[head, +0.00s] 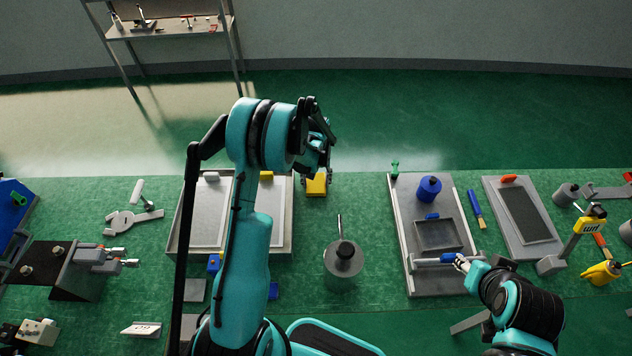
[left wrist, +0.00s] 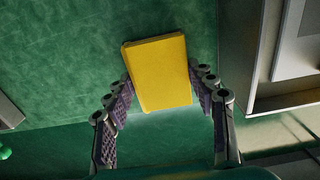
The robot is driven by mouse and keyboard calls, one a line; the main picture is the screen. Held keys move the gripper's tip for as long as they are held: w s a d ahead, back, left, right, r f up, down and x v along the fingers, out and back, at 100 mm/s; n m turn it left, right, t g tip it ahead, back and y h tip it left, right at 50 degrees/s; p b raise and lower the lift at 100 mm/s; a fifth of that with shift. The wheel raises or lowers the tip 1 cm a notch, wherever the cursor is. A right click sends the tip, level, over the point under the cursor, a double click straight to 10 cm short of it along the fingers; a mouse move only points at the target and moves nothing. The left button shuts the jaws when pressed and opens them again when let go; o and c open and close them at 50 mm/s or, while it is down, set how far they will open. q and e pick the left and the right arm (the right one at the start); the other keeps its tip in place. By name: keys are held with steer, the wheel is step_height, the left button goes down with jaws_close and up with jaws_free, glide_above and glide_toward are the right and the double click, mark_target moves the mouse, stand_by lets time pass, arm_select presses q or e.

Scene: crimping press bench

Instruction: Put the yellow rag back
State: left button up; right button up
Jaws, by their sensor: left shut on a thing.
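The yellow rag (head: 316,185) shows as a folded yellow block at the far edge of the green bench, just right of the grey two-part tray. My left gripper (head: 319,172) is above it, and my arm reaches over the tray. In the left wrist view the yellow rag (left wrist: 160,72) sits between the two dark finger pads of my left gripper (left wrist: 166,98), which is shut on it. Green surface shows around it. My right gripper (head: 463,264) is beside a grey and blue handle at the front of a grey plate; its fingers are too small to read.
The grey tray (head: 284,250) holds two pale panels and has another yellow piece (head: 266,176) at its far edge. A grey cylinder with a rod (head: 343,264) stands right of it. A blue weight (head: 429,188) is on the grey plate (head: 408,235). Green bench between rag and plate is clear.

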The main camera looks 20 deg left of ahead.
arm_select(q)
steer(key=shift+f, duration=0.15)
steer(key=o, duration=1.6)
steer(key=shift+c, duration=0.2)
